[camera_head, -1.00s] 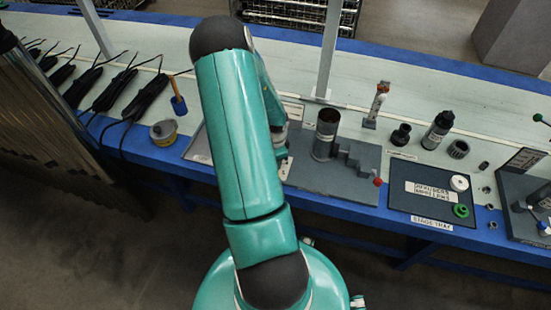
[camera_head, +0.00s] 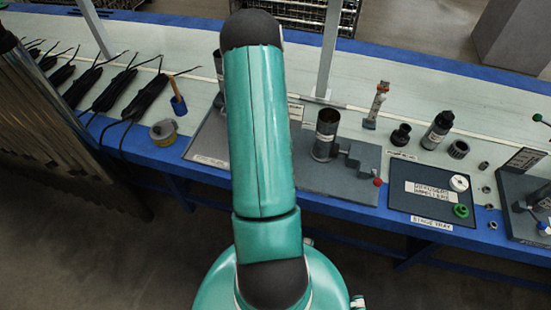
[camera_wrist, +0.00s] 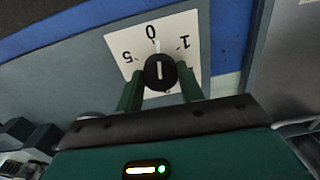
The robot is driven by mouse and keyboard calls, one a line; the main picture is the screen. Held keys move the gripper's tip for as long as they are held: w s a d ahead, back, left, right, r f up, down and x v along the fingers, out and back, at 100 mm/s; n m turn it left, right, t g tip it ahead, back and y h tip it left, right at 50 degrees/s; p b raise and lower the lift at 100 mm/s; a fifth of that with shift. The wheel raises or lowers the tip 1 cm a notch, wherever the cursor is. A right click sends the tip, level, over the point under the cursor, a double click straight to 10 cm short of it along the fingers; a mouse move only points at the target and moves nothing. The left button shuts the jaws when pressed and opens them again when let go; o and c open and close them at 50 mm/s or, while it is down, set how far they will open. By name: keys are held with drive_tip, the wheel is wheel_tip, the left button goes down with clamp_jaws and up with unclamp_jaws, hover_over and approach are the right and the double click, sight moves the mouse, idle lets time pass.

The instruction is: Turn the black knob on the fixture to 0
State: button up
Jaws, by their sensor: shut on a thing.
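The black knob (camera_wrist: 160,72) sits in the middle of a white dial plate (camera_wrist: 120,43) in the wrist view. The plate shows "0" at the top, "1" at upper right and "5" at left; its lower part is largely hidden by my gripper. A white line on the knob lies nearly upright, in line with the 0; I cannot tell which end is the pointer. My gripper (camera_wrist: 160,82) has a green finger on each side of the knob and is shut on it. In the head view my arm hides the gripper and knob.
A grey plate with a dark cylinder (camera_head: 325,135) and stepped block (camera_head: 355,160) lies right of my arm. Further right are a dark tray (camera_head: 405,203), a bottle (camera_head: 437,130) and black parts. A tape roll (camera_head: 163,132) lies left.

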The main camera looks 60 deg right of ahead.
drive_tip(key=shift+n, duration=1)
drive_tip(key=o, duration=1)
drive_tip(key=shift+r, duration=0.1)
wheel_tip(320, 180, up, 14)
drive_tip(key=shift+s+f, duration=0.1)
drive_tip(key=shift+f, duration=0.1)
